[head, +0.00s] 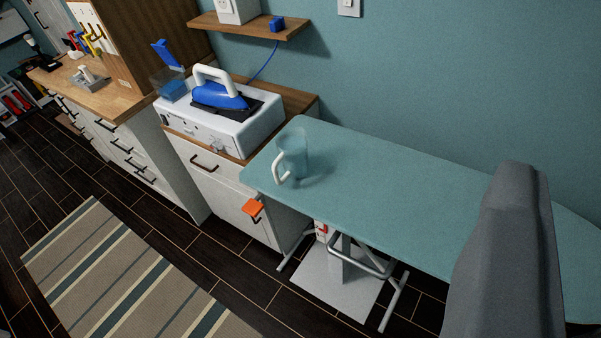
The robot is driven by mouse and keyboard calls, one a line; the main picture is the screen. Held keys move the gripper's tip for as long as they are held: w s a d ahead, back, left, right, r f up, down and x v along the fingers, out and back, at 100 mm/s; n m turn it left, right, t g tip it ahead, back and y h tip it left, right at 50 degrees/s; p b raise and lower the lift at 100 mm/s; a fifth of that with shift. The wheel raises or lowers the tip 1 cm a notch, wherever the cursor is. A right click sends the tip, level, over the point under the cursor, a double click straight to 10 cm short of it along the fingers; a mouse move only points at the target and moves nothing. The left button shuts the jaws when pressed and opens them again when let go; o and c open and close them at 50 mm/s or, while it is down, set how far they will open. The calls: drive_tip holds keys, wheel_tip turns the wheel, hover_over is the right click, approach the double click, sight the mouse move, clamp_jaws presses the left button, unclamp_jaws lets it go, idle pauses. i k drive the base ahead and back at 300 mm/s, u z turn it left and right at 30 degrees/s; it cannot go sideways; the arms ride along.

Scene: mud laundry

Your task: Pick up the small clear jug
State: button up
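The small clear jug (294,152) stands upright near the left end of a teal ironing board (400,190). Its white handle faces left and toward me. The jug looks empty.
A blue iron (220,96) sits on a white box-like base (228,128) on the cabinet behind the jug. A wooden shelf (250,27) hangs above. An orange item (253,208) is below the board's left end. A striped rug (125,275) lies on open dark floor.

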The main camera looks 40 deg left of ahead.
sight(291, 144)
drive_tip(key=u, duration=0.15)
drive_tip(key=i, duration=0.9)
drive_tip(key=z, duration=0.05)
